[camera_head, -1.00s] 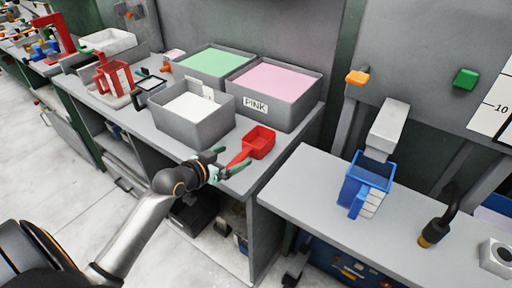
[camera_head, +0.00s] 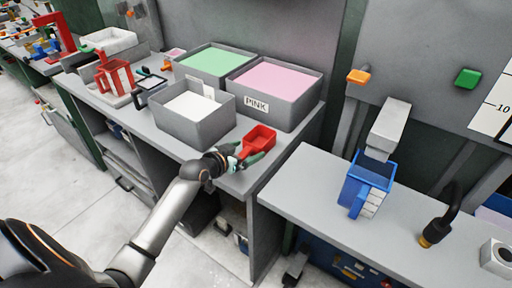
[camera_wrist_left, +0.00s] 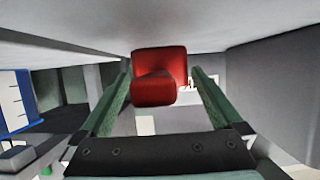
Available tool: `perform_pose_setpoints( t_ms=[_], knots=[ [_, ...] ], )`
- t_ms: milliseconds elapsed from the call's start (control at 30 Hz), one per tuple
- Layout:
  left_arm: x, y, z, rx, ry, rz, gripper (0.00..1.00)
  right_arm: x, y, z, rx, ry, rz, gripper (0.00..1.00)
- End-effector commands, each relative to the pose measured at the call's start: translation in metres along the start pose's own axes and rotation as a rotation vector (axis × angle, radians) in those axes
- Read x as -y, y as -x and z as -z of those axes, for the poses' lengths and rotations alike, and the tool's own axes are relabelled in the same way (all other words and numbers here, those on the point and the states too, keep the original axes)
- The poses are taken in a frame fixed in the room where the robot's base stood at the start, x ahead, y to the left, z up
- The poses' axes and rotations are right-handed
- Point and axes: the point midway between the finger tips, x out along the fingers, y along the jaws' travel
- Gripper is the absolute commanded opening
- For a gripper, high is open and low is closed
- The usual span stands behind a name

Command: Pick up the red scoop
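The red scoop (camera_head: 260,137) lies on the grey bench, in front of the box labelled PINK, near the bench's right end. Its handle points toward my left gripper (camera_head: 246,157) and is partly hidden by it in the head view. In the left wrist view, the red scoop (camera_wrist_left: 160,68) sits between the two green fingers of my left gripper (camera_wrist_left: 161,80), its handle end toward the camera. The fingers are spread, with a visible gap on both sides of the handle. My right gripper is in neither view.
A grey box of white foam (camera_head: 193,134) stands left of the scoop. The box labelled PINK (camera_head: 283,116) and a box with green content (camera_head: 200,75) stand behind. A blue container (camera_head: 366,186) is on the separate right bench (camera_head: 310,195), across a gap.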

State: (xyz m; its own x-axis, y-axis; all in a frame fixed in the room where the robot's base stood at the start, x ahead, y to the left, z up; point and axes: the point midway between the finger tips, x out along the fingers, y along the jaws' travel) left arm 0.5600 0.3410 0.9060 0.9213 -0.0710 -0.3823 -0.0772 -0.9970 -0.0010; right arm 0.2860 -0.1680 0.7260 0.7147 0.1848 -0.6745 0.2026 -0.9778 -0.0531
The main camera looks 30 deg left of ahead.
Motion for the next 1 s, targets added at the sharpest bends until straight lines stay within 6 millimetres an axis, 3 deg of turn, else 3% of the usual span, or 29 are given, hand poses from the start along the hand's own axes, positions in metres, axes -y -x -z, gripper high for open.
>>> perform_pose_setpoints(
  t_ms=[67, 567, 1000],
  knots=[
    [0.000, 0.000, 0.000, 0.000, 0.000, 0.000, 0.90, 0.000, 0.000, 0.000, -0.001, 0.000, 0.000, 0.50],
    [0.000, 0.000, 0.000, 0.001, 0.001, 0.000, 0.34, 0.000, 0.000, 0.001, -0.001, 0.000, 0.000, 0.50],
    [0.000, 0.004, 0.011, -0.004, 0.000, -0.001, 0.32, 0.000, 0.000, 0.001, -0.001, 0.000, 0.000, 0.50]
  ],
)
